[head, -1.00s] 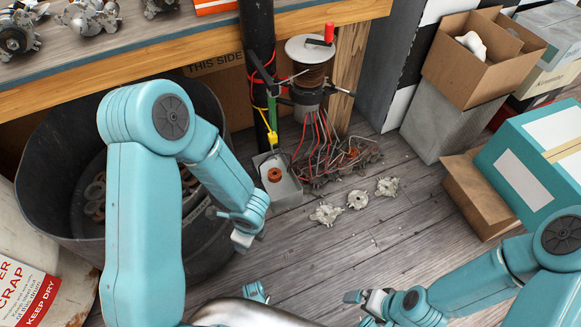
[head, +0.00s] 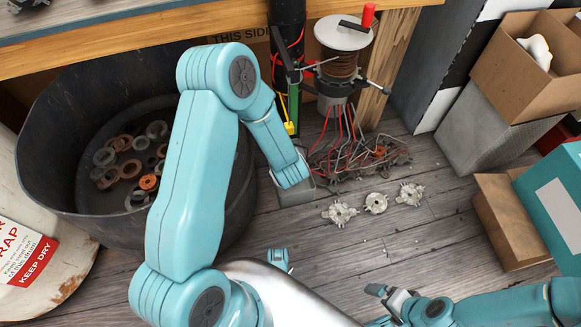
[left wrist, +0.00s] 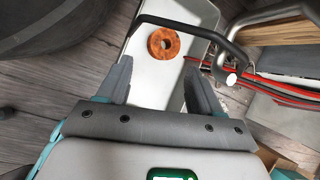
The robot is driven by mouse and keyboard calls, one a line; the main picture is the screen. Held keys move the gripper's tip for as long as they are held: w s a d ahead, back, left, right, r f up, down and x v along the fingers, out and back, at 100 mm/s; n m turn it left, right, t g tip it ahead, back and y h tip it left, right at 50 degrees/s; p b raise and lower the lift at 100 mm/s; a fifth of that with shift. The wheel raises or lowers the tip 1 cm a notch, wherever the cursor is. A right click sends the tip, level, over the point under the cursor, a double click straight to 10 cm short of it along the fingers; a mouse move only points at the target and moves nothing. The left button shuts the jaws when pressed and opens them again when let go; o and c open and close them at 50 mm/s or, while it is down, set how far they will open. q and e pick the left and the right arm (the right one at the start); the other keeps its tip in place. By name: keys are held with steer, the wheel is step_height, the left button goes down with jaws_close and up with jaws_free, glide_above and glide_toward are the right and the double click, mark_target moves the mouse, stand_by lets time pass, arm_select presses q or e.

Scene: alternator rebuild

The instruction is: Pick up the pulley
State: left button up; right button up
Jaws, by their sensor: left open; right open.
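The pulley, an orange ring with a centre hole (left wrist: 163,44), lies in a small grey tray (left wrist: 145,88) in the left wrist view. My left gripper (left wrist: 158,66) is open and empty, its two fingers over the tray and the ring ahead between them. In the head view my left wrist covers the ring, and only part of the tray (head: 296,195) shows below it. My right gripper (head: 385,293) is open and empty above the floor at the bottom, far from the tray.
A black bin (head: 60,205) with several rings stands left of the tray. A winding stand (head: 337,65) with a red handle and tangled red wires (head: 345,150) stand close right. A dark bent rod (left wrist: 190,28) crosses beside the ring. Metal castings (head: 376,203) lie on the floor.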

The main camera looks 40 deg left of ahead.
arm_select(q)
steer(key=x, duration=0.3)
steer(key=b+x, duration=0.2)
steer(key=x, duration=0.1)
steer(key=shift+w+f, duration=0.25)
steer(key=shift+f, duration=0.15)
steer(key=shift+w+a+f, duration=0.15)
steer(key=shift+w+f, duration=0.1)
steer(key=shift+f, duration=0.1)
steer(key=shift+s, duration=0.1)
